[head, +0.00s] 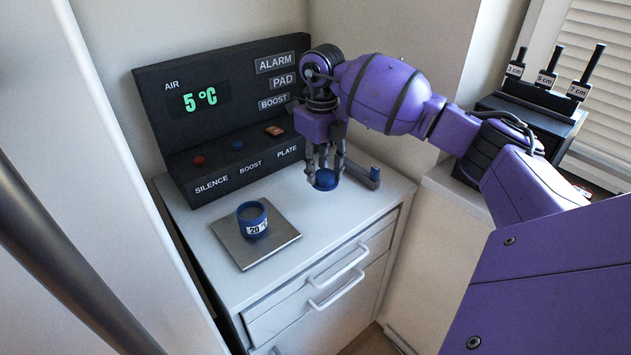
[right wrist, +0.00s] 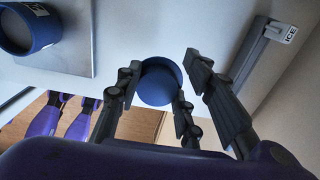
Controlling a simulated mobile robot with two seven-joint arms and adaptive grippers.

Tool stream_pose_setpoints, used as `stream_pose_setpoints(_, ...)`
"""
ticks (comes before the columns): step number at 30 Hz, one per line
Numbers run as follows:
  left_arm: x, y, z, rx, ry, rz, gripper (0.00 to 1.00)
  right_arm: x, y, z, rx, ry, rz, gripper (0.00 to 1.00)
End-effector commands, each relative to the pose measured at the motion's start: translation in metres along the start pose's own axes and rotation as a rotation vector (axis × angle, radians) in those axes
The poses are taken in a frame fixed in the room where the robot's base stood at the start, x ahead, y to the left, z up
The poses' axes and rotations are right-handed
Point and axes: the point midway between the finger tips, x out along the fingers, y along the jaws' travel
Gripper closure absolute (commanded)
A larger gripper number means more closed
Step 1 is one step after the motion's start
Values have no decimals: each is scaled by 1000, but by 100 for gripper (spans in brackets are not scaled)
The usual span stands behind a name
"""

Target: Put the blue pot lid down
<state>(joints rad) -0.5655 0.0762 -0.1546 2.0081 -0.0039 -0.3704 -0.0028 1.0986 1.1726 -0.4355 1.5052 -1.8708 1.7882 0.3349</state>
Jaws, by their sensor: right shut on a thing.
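The blue pot lid (head: 325,180) is a small round blue disc in my right gripper (head: 325,172), over the right part of the white cabinet top. The fingers are shut on it; in the right wrist view the lid (right wrist: 160,82) shows between the dark fingertips (right wrist: 165,88). I cannot tell whether its underside touches the cabinet top. The blue pot (head: 252,218), with a "20" readout, stands open on the grey square plate (head: 284,234), left of the lid. My left gripper is not in view.
A dark control panel (head: 215,85) reading 5 °C stands behind the plate. Bare white top (head: 310,215) lies between plate and lid. Drawer handles (head: 338,290) face front.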

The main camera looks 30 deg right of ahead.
Motion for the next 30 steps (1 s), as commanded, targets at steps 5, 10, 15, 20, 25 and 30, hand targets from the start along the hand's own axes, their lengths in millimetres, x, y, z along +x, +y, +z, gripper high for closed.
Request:
stream_pose_setpoints(5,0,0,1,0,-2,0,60,19,-1,17,0,-2,1,91)
stream_pose_setpoints(10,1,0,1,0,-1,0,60,28,-1,24,-1,-3,1,91)
stream_pose_setpoints(15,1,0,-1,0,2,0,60,52,-2,25,-1,-1,1,91)
stream_pose_setpoints(20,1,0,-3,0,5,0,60,58,-2,25,-1,-4,-1,91)
stream_pose_setpoints(25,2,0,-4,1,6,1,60,59,-2,25,-1,-4,-1,91)
stream_pose_setpoints(30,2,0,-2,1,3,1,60,62,-2,25,-1,-3,-1,60)
